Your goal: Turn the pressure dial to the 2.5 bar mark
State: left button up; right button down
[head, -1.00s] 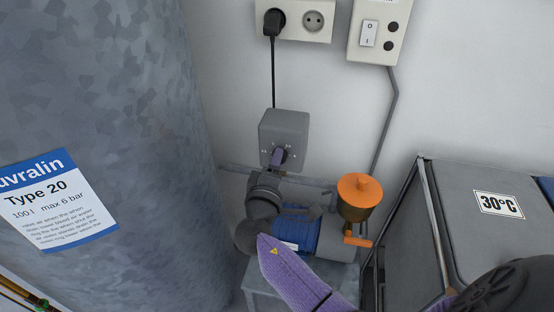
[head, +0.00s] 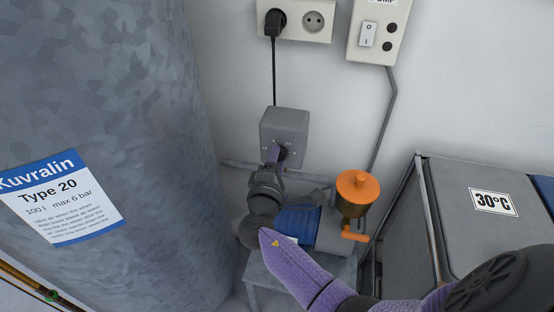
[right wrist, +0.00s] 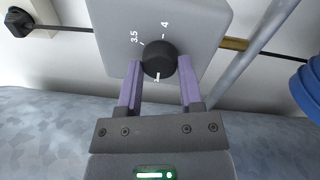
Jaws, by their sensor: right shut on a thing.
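The pressure dial is a round black knob (right wrist: 158,60) on the front of a grey box (head: 290,122) on the wall. In the right wrist view the marks 3.5 and 4 show beside the knob, and a small white line shows at its lower edge. The other marks are hidden or too small to read. My right gripper (head: 277,153) has its two purple fingers on either side of the knob and is shut on it; the fingers also show in the right wrist view (right wrist: 160,68). In the head view they cover most of the dial. My left gripper is not in view.
A pump with a blue motor (head: 298,222) and an orange-capped filter (head: 358,188) stands below the box. A large grey tank (head: 100,110) fills the left. A socket panel (head: 296,18) with a plugged cable is above.

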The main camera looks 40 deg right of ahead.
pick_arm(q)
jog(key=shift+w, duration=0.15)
pick_arm(e)
jog(key=shift+c, duration=1.2)
grip_release()
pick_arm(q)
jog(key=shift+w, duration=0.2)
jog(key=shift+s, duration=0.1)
pick_arm(e)
jog(key=shift+a, duration=0.1)
